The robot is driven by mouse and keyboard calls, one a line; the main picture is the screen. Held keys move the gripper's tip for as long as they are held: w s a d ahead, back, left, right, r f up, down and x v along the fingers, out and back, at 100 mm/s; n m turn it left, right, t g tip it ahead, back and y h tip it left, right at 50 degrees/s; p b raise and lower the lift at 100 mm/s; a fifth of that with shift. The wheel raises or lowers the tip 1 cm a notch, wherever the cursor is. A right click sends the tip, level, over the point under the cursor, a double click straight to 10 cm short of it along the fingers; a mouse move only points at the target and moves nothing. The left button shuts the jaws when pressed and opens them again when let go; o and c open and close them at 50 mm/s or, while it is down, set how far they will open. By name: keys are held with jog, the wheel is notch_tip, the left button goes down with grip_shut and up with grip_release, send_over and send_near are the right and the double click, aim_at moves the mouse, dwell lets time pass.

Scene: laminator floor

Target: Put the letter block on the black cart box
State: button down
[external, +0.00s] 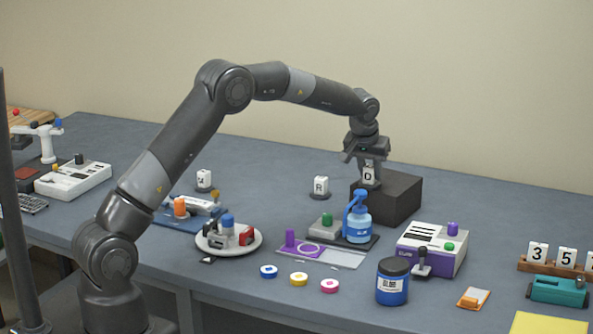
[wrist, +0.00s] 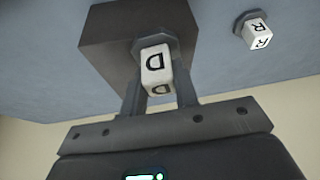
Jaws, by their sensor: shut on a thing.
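The letter block (external: 369,174) is a small white block marked D with a dark base. My gripper (external: 368,163) is shut on it, pointing down at the black box (external: 398,200). In the wrist view the block (wrist: 157,68) sits between my two fingers (wrist: 160,95), with the dark box (wrist: 112,42) behind it. The block is at the left part of the box's top in the external view. I cannot tell whether its base touches the box.
A white block marked R (external: 320,186) stands left of the box, and another lettered block (external: 204,179) stands farther left. A blue pump bottle (external: 357,222) stands close in front of the box. The table behind the box is clear.

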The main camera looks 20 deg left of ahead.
jog(key=c, duration=1.1)
grip_release()
jog(key=shift+f, duration=0.1)
jog(key=v, duration=1.2)
jog(key=s+a+r, duration=0.5)
jog(key=s+a, duration=0.4)
jog(key=a, duration=0.1)
jog(key=s+a+r, duration=0.5)
jog(key=s+a, duration=0.4)
jog(key=a, duration=0.2)
jog(key=shift+t, duration=0.5)
jog(key=s+a+f, duration=0.2)
jog(key=s+a, duration=0.1)
jog(key=s, duration=0.4)
jog(key=s+a+f, duration=0.2)
jog(key=s+a, duration=0.1)
jog(key=s, duration=0.5)
jog(key=s+a+f, duration=0.3)
jog(key=s+a, duration=0.1)
jog(key=s, duration=0.4)
jog(key=shift+s, duration=0.15)
jog(key=shift+r, duration=0.1)
